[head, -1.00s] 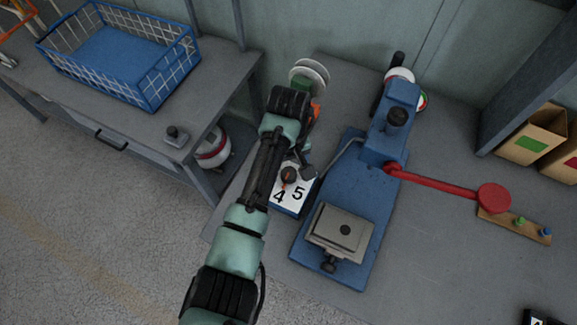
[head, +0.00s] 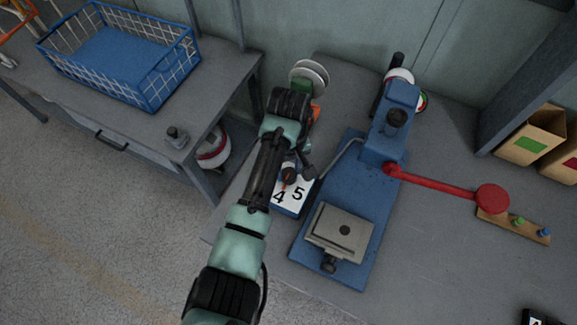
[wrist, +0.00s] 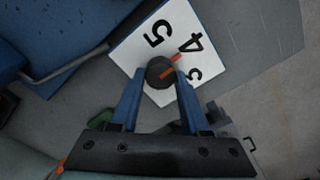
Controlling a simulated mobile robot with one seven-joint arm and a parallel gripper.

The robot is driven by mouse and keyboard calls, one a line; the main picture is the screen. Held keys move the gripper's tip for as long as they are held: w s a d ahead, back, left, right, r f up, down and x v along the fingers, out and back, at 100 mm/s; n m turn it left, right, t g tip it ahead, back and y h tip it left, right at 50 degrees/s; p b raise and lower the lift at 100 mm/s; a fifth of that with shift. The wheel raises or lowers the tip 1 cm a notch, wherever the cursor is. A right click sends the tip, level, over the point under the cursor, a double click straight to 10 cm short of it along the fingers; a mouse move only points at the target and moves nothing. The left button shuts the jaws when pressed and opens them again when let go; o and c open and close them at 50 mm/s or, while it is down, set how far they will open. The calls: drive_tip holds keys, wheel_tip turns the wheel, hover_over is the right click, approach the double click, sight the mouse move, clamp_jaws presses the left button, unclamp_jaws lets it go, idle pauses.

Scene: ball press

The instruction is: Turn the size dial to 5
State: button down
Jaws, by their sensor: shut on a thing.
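The size dial is a dark round knob (wrist: 158,71) with an orange-red pointer, set on a white number plate (wrist: 128,58). In the wrist view the numbers 5, 4 and 3 show, and the pointer aims close to the 4. My gripper (wrist: 160,80) has its two blue fingers shut on the sides of the knob. In the head view the knob (head: 289,174) and the plate (head: 296,202) show beside my arm, with 4 and 5 readable. The rest of the plate is hidden behind my arm.
The blue press (head: 340,200) stands right of the dial, with a red lever (head: 440,181) reaching right. A blue wire basket (head: 150,88) sits on the left table. Cardboard boxes (head: 530,140) stand at the far right.

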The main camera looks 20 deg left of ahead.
sight(288, 173)
drive_tip(key=n+p, duration=0.2)
drive_tip(key=shift+r+n, duration=0.2)
drive_tip(key=shift+n, duration=0.1)
drive_tip(key=n+p, duration=0.2)
drive_tip(key=shift+s+n, duration=0.1)
drive_tip(key=shift+n, duration=0.3)
drive_tip(key=n+p, duration=0.2)
drive_tip(key=n, duration=0.4)
drive_tip(key=shift+a+f, duration=0.1)
drive_tip(key=shift+c, duration=1.9)
unclamp_jaws()
wheel_tip(288, 173, up, 13)
